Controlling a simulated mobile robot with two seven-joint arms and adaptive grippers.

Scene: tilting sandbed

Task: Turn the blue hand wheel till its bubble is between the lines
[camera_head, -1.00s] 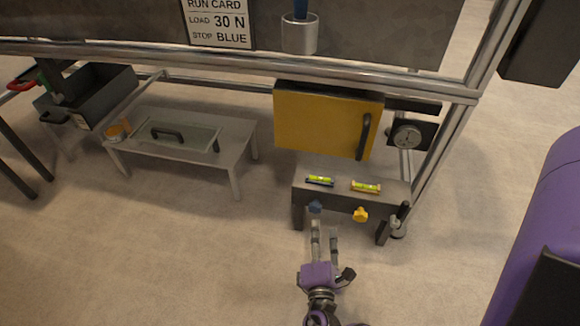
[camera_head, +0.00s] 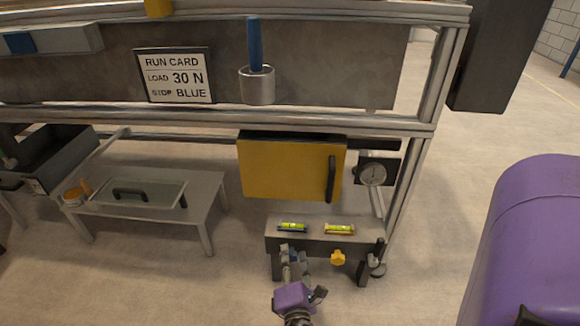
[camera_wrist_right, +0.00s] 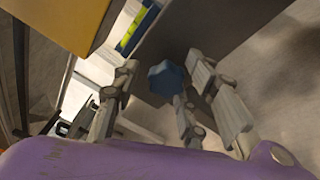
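The blue hand wheel (camera_head: 293,257) is on the front of a grey stand (camera_head: 312,243), below a blue-based bubble level (camera_head: 293,227). The level's vial is yellow-green; the bubble's place against the lines is too small to tell. My right gripper (camera_head: 296,264) is at the wheel. In the right wrist view the blue hand wheel (camera_wrist_right: 167,78) lies between the spread fingers of my right gripper (camera_wrist_right: 163,85), and contact cannot be told. The level (camera_wrist_right: 134,30) shows there at the top. My left gripper is out of view.
A yellow hand wheel (camera_head: 338,257) and yellow level (camera_head: 339,229) are just to the right on the same stand. A yellow panel with a black handle (camera_head: 290,169) hangs above, beside a dial gauge (camera_head: 373,173). A low table (camera_head: 205,195) stands left.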

